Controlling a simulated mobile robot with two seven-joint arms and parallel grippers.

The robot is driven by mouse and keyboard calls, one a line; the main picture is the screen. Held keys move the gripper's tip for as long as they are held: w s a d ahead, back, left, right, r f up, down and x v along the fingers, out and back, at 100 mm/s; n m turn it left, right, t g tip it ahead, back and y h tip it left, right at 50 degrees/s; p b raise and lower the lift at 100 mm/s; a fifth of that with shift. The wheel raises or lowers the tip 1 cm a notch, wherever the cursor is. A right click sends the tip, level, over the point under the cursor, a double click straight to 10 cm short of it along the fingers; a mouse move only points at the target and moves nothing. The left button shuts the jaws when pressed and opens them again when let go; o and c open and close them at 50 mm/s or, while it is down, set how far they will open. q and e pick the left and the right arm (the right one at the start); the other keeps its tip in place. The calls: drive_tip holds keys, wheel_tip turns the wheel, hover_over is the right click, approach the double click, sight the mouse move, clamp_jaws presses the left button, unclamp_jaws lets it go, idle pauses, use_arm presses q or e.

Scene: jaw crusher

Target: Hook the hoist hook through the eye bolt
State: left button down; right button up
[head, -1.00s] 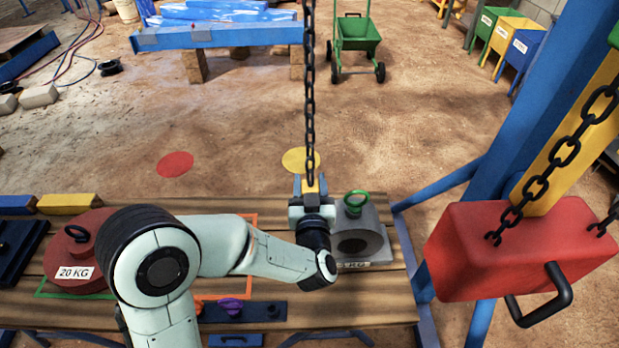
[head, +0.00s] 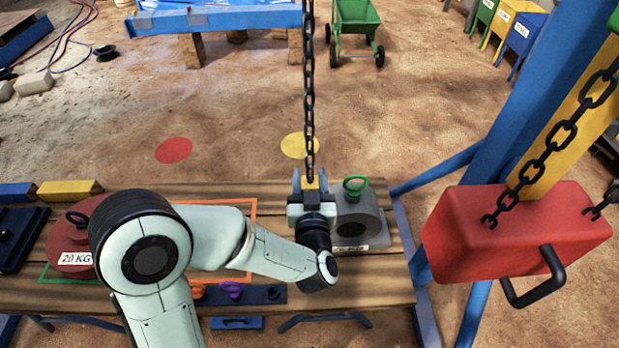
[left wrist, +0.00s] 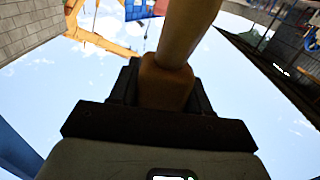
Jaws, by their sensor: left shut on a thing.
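A black chain (head: 309,95) hangs from above to my left gripper (head: 310,187). The gripper is shut on the yellow-orange top of the hoist hook (head: 310,182), which also shows between the jaws in the left wrist view (left wrist: 165,85). The curved part of the hook is hidden by the gripper. The green eye bolt (head: 356,181) stands upright on a grey weight (head: 361,222) on the bench, just right of the gripper. A gap shows between gripper and eye bolt; I cannot tell the height difference. My right gripper is not in view.
A red 20 KG weight (head: 77,243) sits at the left of the wooden bench (head: 270,192). A red block (head: 505,237) with a black handle hangs at right by a blue post (head: 510,130). The dirt floor behind the bench is mostly clear.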

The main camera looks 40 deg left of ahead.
use_arm(q)
drive_tip(key=w+d, duration=0.7)
drive_tip(key=d, duration=0.3)
drive_tip(key=shift+d+f+p, duration=0.15)
drive_tip(key=shift+d+p, duration=0.15)
drive_tip(key=shift+p, duration=0.15)
idle(1.2)
drive_tip(key=shift+f, duration=0.1)
idle(0.3)
drive_tip(key=shift+w+a+f+g+h+p, duration=0.1)
drive_tip(key=shift+w+a+g+h+p, duration=0.25)
drive_tip(key=shift+p, duration=0.55)
drive_tip(key=shift+w, duration=0.1)
